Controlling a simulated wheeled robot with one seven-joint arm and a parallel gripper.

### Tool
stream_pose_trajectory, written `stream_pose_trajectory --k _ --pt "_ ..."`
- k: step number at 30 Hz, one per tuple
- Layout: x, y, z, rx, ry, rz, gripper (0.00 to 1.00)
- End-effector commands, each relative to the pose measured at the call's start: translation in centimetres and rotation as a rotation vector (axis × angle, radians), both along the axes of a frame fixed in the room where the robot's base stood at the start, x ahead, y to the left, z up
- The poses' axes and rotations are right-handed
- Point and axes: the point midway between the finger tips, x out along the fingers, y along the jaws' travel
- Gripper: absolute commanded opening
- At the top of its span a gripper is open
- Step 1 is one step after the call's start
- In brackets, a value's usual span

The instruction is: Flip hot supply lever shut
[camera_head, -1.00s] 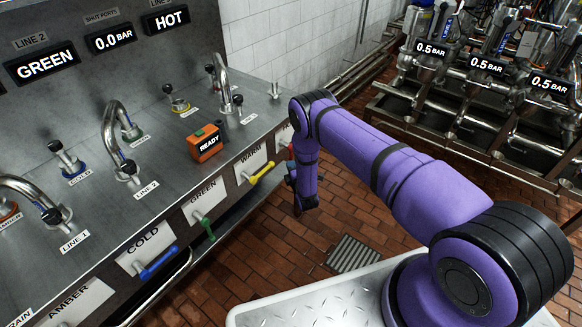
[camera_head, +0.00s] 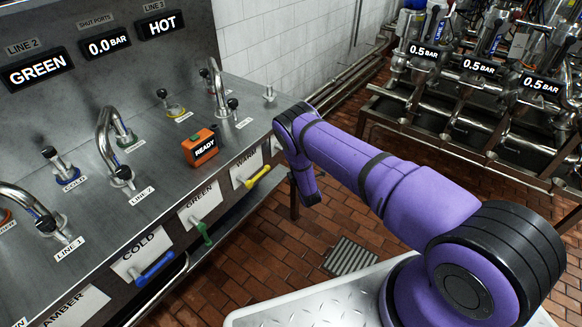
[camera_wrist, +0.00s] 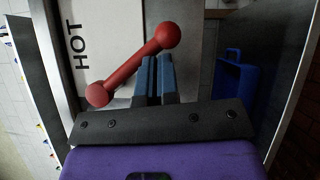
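The hot supply lever is a red bar with a ball at each end (camera_wrist: 128,71), in front of the white HOT panel (camera_wrist: 100,25) in the wrist view. It lies at a slant, one ball at lower left and the other at upper right. My gripper (camera_wrist: 158,60) has its two blue-grey fingers close together with nothing seen between them. Their tips are right at the bar's right-hand half, below the upper ball. Whether they touch it cannot be told. In the head view my arm hides the lever and gripper.
A yellow lever (camera_head: 258,177), green lever (camera_head: 205,233) and blue lever (camera_head: 154,269) line the bench front. An orange READY box (camera_head: 199,148) stands on the bench top. A blue object (camera_wrist: 234,80) is right of the fingers in the wrist view. Brick floor is open below.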

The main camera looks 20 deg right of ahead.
Motion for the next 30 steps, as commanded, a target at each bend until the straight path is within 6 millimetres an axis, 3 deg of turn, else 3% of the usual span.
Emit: stream_pose_trajectory --k 15,30 --pt "2.0 -2.6 2.0 -0.111 -0.081 0.000 0.00" --pt "2.9 -3.8 4.3 -0.221 -0.161 0.000 0.00"
